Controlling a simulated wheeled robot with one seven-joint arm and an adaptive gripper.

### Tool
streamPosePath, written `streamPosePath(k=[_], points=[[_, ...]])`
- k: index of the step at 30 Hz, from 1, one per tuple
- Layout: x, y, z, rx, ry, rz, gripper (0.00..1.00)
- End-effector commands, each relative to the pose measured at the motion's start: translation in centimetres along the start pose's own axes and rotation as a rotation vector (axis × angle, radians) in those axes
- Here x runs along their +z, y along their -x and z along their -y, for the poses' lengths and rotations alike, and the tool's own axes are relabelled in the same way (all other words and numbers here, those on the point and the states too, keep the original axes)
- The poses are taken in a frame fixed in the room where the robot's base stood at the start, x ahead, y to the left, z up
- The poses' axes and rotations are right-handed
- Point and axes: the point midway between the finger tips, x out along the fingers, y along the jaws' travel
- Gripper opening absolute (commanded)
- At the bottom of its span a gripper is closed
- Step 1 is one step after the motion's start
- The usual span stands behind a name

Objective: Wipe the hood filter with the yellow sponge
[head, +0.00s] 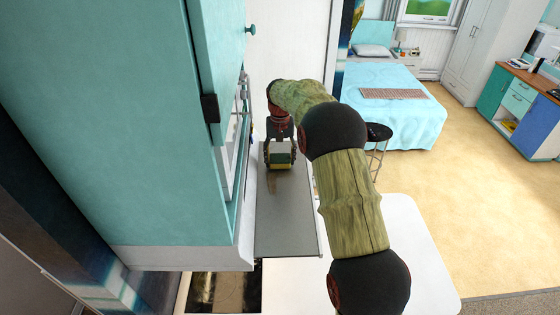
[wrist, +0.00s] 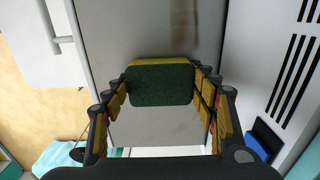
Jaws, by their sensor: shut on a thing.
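The yellow sponge (head: 280,160) is in my gripper (head: 279,146). The wrist view shows its dark green face and yellow edge (wrist: 160,86) between the fingers of my gripper (wrist: 162,92). The gripper is shut on it. The hood filter appears to be the flat grey panel (head: 288,222) beside the teal cabinet; it also shows in the wrist view (wrist: 150,28). I cannot tell whether the sponge touches the panel.
A dark hob-like surface (head: 222,293) and a white top (head: 415,245) lie below. A stool (head: 379,132) stands right of my arm. Open floor (head: 470,190) extends right, with a bed (head: 400,118) behind.

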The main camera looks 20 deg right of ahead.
Motion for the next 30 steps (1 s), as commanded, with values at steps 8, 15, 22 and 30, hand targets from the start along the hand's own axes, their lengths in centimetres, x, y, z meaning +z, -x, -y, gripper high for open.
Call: streamPosePath(k=[8, 15, 22, 30], points=[[0.0, 2.7, 0.0, 0.000, 0.000, -0.002, 0.37], [0.0, 4.7, 0.0, 0.000, 0.000, -0.002, 0.37], [0.0, 5.2, 0.0, 0.000, 0.000, 0.000, 0.37], [0.0, 5.4, 0.0, 0.000, 0.000, -0.001, 0.37]])
